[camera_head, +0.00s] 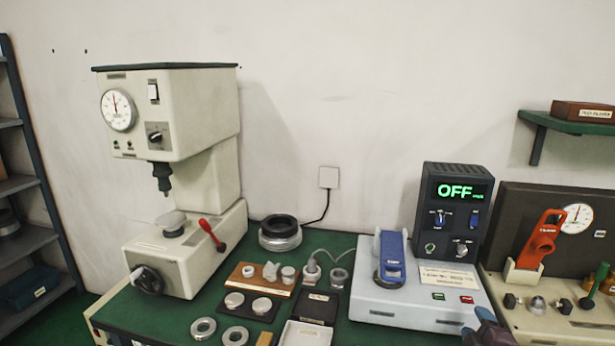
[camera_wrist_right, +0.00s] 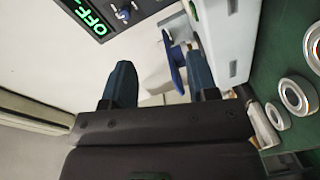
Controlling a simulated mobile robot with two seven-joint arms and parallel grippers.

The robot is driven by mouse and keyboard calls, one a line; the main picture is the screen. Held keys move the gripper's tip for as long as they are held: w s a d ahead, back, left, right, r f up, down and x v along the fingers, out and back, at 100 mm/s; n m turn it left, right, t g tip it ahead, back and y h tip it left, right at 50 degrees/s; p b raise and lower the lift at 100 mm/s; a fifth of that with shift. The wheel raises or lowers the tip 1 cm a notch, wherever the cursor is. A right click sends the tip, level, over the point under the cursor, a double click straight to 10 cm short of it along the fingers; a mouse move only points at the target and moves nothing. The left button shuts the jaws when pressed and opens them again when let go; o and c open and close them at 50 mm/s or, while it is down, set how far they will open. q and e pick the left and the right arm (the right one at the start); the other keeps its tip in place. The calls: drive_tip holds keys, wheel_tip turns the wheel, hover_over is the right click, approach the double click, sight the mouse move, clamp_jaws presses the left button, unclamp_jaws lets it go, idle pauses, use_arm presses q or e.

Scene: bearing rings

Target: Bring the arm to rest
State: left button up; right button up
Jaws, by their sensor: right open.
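My right gripper (camera_head: 487,328) shows at the bottom edge of the head view, at the right, in front of the white station with the blue-handled tool. In the right wrist view its two dark fingers (camera_wrist_right: 162,82) stand apart, open, with nothing held between them. The blue tool (camera_wrist_right: 174,62) shows beyond the fingertips, and I see no grip on it. It also stands in the white station in the head view (camera_head: 391,258). Most of my right arm is outside the head view. My left gripper is in neither view.
A press (camera_head: 170,150) stands at the left of the green bench. Several metal rings, including one ring (camera_head: 203,328), and small trays lie in the middle. A black display box (camera_head: 455,212) reads OFF. A red-handled tool (camera_head: 541,240) stands at the right, below a green shelf (camera_head: 570,123).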

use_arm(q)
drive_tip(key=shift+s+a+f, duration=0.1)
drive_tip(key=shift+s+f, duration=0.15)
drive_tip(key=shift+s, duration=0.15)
use_arm(e)
drive_tip(key=s+a+f+m+g, duration=0.1)
drive_tip(key=s+a+f+m, duration=0.2)
drive_tip(key=s, duration=0.6)
drive_tip(key=s+a+f+m+g+y, duration=0.1)
drive_tip(key=s+a+f+m+g, duration=0.1)
drive_tip(key=s+f+m, duration=0.3)
drive_tip(key=s+a+f+m+g+y, duration=0.1)
drive_tip(key=s+a+f+m, duration=0.3)
drive_tip(key=s+f, duration=0.4)
drive_tip(key=s+g, duration=0.1)
drive_tip(key=s, duration=0.3)
drive_tip(key=shift+s+a, duration=0.25)
drive_tip(key=shift+s, duration=0.15)
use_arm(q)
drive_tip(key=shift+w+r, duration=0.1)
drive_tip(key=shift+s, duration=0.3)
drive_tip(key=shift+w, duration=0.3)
